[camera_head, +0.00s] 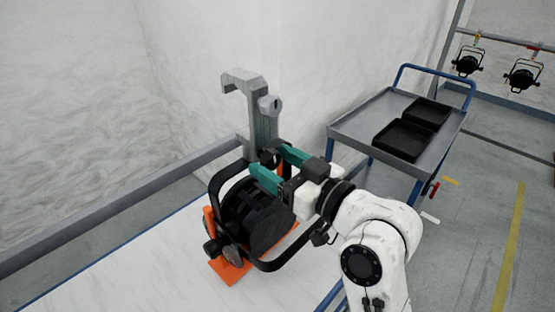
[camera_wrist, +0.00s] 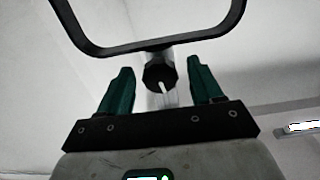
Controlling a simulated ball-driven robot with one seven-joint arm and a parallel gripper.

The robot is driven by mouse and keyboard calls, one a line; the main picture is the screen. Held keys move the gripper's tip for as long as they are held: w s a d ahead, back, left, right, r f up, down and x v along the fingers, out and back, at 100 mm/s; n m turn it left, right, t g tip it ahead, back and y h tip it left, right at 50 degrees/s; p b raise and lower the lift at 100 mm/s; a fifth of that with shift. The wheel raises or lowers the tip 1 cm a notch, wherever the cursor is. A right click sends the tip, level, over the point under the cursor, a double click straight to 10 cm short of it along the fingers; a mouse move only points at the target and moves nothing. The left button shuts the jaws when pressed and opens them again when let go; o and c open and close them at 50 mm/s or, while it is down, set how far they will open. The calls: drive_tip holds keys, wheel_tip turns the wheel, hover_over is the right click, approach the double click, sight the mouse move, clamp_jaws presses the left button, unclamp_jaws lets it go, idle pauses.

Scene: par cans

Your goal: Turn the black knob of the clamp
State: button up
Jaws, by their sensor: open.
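The grey hook-shaped clamp (camera_head: 257,118) stands upright on top of the black yoke of a par can (camera_head: 258,215). Its black knob (camera_head: 268,156) is at the clamp's lower end. In the wrist view the knob (camera_wrist: 159,73) is dark and faceted, with a pale line on its face. My gripper (camera_head: 267,160) is open, its teal fingers pointing at the clamp's base. In the wrist view the fingertips (camera_wrist: 158,70) are on either side of the knob, with a visible gap on each side. I cannot tell how deep the knob sits between them.
The par can rests on an orange stand (camera_head: 230,272) on a white table (camera_head: 150,270). The black yoke (camera_wrist: 150,46) crosses close beyond my fingers. A grey cart (camera_head: 365,125) with black trays (camera_head: 403,140) stands at right. More lamps (camera_head: 467,66) hang from a rail behind.

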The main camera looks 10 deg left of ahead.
drive_tip(key=c, duration=1.1)
drive_tip(key=shift+o, duration=0.2)
drive_tip(key=shift+f+n+b, duration=0.15)
drive_tip(key=shift+n+b, duration=0.15)
drive_tip(key=shift+b, duration=0.35)
